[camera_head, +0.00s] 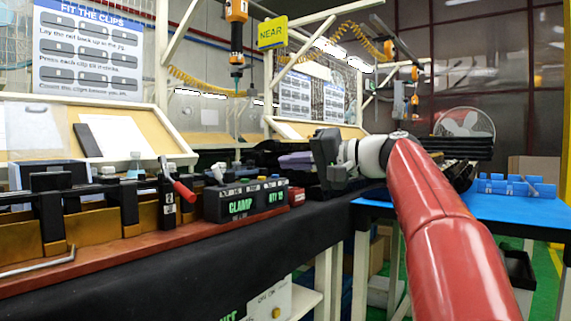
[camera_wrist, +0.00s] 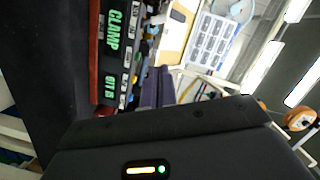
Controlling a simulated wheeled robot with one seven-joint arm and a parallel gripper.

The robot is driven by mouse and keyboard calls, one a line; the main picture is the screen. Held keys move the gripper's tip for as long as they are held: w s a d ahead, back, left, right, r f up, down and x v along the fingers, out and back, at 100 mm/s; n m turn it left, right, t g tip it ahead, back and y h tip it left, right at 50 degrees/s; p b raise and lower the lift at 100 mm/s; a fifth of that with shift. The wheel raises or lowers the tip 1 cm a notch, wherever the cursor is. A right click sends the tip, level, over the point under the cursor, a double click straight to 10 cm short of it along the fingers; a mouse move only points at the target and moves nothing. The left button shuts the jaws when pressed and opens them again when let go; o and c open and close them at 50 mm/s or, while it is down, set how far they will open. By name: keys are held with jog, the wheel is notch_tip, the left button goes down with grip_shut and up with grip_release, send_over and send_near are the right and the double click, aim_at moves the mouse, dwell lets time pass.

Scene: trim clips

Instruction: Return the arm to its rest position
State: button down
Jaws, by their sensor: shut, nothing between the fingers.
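My arm is red and reaches from the lower right up to the middle of the head view. My gripper (camera_head: 326,157) is the dark block at its end, past the white wrist. It is shut with nothing in it and is held in the air in front of the dark bench.
The black CLAMP box (camera_head: 245,199) stands on the bench left of my gripper, beside a red-handled toggle clamp (camera_head: 181,188). A blue-topped table (camera_head: 520,208) with a blue rack (camera_head: 515,186) is at right. A yellow NEAR sign (camera_head: 272,32) hangs above.

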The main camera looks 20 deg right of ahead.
dwell(0.3)
jog(key=s+a+f+g+h+p, duration=0.1)
jog(key=s+a+f+g+h, duration=0.2)
jog(key=f, duration=0.4)
jog(key=s+a+f+h+p, duration=0.1)
jog(key=s+a+f+h, duration=0.2)
jog(key=s+a+f, duration=0.3)
jog(key=s+d+f+n+g+h+p, duration=0.1)
jog(key=s+d+f+h, duration=0.1)
jog(key=s+f, duration=0.8)
jog(key=s+d+f+n+g+h+p, duration=0.1)
jog(key=s+f+h, duration=0.3)
jog(key=s+f, duration=0.6)
notch_tip(320, 180, down, 3)
jog(key=shift+d+f+n+g, duration=0.1)
jog(key=shift+d+n+g, duration=0.5)
jog(key=shift+d+n, duration=0.1)
